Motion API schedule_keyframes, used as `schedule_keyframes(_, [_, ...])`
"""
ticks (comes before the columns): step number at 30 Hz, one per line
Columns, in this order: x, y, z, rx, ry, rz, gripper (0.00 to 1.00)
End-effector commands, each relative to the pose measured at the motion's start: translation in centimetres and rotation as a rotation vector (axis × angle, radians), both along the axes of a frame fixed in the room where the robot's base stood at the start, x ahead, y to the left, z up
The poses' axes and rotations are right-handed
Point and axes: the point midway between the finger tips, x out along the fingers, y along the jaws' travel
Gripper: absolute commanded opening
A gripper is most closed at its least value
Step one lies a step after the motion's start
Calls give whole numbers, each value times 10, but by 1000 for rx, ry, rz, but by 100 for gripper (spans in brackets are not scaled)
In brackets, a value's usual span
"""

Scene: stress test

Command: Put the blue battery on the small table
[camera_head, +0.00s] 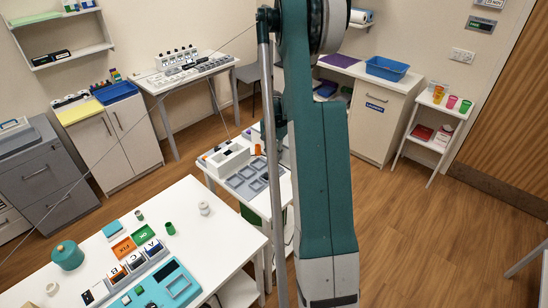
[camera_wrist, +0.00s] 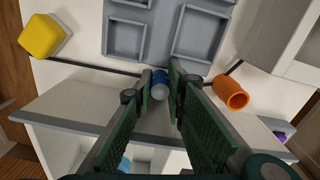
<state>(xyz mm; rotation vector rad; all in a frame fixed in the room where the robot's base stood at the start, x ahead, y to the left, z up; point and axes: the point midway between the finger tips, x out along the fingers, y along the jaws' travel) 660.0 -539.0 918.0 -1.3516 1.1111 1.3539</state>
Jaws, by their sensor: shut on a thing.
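In the wrist view, my gripper (camera_wrist: 162,80) has its green fingers closed around a small blue cylinder, the blue battery (camera_wrist: 160,88), with a pale end facing the camera. The battery is at the fingertips, over or near the edge of a white table (camera_wrist: 80,82) and close to a grey compartment tray (camera_wrist: 127,38). I cannot tell whether it touches the surface. In the head view, my arm hides the gripper and battery. A white table with the tray (camera_head: 282,192) stands mid-room, partly behind my arm. Which table is the small one is unclear.
An orange cup (camera_wrist: 231,92) lies right of the fingers and a yellow block (camera_wrist: 42,36) sits at left. In the head view, a larger white table (camera_head: 215,235) holds cards and boxes in front. A white shelf stand (camera_head: 425,143) is at right. Open wooden floor lies between.

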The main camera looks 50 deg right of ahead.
Motion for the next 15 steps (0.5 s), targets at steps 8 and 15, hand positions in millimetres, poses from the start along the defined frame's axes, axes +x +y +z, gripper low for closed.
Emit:
schedule_keyframes(8, [0,0,-4,0,0,0,2])
schedule_keyframes(15, [0,0,-3,0,0,0,29])
